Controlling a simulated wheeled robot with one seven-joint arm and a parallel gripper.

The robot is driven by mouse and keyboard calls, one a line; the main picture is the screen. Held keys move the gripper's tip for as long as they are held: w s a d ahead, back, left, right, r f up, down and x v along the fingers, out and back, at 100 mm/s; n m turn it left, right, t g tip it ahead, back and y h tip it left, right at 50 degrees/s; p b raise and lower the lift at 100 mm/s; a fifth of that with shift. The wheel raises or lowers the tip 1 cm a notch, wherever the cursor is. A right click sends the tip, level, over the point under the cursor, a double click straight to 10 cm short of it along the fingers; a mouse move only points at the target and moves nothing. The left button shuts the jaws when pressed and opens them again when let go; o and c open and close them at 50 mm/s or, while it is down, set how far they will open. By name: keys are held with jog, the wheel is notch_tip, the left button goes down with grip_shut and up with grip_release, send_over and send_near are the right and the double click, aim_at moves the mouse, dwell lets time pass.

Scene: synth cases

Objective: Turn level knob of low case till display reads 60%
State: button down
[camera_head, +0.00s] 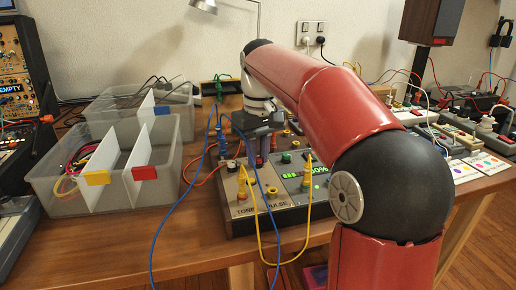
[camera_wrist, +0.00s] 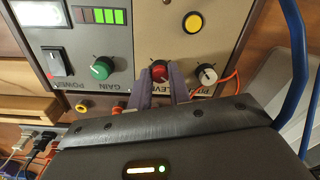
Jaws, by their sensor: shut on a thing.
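The low case (camera_head: 240,211) is a flat panel box on the bench, labelled "TONE" and "PULSE" at its front. The red level knob (camera_wrist: 159,71) sits on its beige panel in the wrist view, with the word "LEVEL" partly covered. My gripper (camera_wrist: 160,74) has its purple fingers closed on either side of this knob. In the head view my gripper (camera_head: 263,155) points down at the rear of the case and hides the knob. The green display (camera_head: 318,169) shows figures ending in "0%"; the first digit is hard to make out beside my arm.
A green gain knob (camera_wrist: 101,68) and a white pitch knob (camera_wrist: 207,73) flank the level knob. A divided clear bin (camera_head: 62,201) stands left.

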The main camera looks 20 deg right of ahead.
aim_at(259, 158)
jog(key=shift+m, duration=0.5)
jog(key=c, duration=1.3)
grip_release()
notch_tip(259, 158, up, 8)
jog(key=shift+d+f, duration=0.1)
